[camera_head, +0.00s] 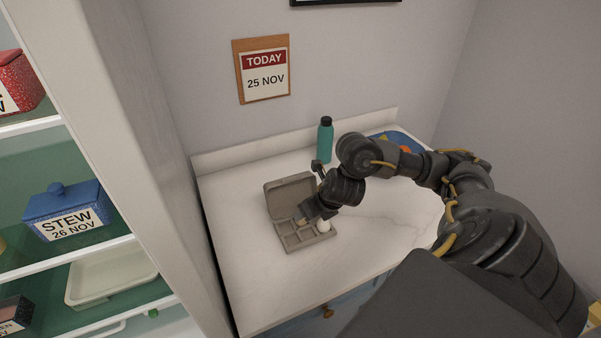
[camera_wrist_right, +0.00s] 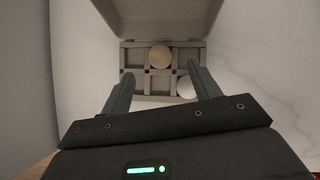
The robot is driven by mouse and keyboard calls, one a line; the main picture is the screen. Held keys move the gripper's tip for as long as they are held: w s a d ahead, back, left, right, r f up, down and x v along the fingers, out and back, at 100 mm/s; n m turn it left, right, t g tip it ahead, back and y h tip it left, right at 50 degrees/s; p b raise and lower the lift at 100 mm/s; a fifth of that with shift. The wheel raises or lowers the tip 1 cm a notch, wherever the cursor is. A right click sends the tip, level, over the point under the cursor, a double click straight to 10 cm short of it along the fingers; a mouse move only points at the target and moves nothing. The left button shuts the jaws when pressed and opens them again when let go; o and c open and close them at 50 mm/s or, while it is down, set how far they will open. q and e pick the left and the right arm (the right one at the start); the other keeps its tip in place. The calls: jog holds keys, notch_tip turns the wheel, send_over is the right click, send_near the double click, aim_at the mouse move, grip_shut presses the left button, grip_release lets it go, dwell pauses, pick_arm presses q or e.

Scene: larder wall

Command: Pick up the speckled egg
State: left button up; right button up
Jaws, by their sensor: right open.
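The grey egg carton (camera_head: 291,243) stands open on the white counter, its lid tilted up at the back. It also shows in the right wrist view (camera_wrist_right: 134,88). A tan egg (camera_wrist_right: 158,57), likely the speckled one though its speckles are too small to tell, sits in the far middle compartment. A white egg (camera_wrist_right: 186,87) sits in a near right compartment, also seen in the head view (camera_head: 323,226). My right gripper (camera_wrist_right: 160,80) is open and empty above the carton, its fingers on either side of the middle, pointing toward the tan egg. My left gripper is out of view.
A teal bottle (camera_head: 325,142) stands behind the carton. A blue tray (camera_head: 407,137) with orange things lies at the back right, partly behind my arm. A shelf unit with a blue stew box (camera_head: 66,210) stands left. The counter front is clear.

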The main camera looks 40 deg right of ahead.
jog(key=shift+x, duration=0.8)
jog(key=shift+b+x, duration=0.55)
jog(key=shift+x, duration=2.05)
jog(key=shift+s, duration=0.15)
jog(key=shift+c, duration=0.3)
jog(key=c, duration=1)
